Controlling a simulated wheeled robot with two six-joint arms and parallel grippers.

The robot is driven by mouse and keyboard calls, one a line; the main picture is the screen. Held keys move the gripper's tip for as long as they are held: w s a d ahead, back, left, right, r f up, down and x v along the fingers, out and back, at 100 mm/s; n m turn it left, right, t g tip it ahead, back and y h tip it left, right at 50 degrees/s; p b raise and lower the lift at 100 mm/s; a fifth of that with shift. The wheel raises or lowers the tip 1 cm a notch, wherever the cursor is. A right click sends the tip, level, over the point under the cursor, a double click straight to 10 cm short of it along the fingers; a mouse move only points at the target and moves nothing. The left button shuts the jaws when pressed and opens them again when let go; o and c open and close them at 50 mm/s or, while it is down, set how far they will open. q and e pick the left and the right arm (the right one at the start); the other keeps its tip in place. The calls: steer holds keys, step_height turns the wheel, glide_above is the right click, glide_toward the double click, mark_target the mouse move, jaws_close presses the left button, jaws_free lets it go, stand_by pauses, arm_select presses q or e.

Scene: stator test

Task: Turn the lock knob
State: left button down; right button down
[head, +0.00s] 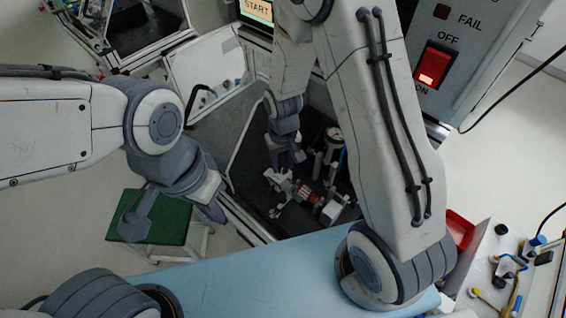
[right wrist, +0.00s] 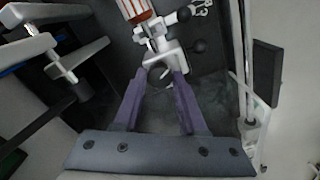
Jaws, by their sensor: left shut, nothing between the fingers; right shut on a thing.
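An orange-and-white striped stator part (head: 305,195) sits in the fixture. My left gripper (head: 213,210) is shut and empty, outside the bay near the green-topped stool.
The dark bay (head: 250,190) has pale edges and several cylinders and a gauge (head: 333,133) inside. A green-topped stool (head: 165,220) stands at left. A blue surface (head: 260,280) lies in front. A red lit switch (head: 433,70) is at upper right.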

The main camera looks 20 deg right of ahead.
mark_target(283, 167)
steer(key=shift+n, duration=1.4)
steer(key=shift+c, duration=2.3)
jaws_free()
step_height(283, 167, up, 10)
steer(key=b, duration=0.1)
steer(key=shift+r+b, duration=0.25)
steer(key=shift+b, duration=0.1)
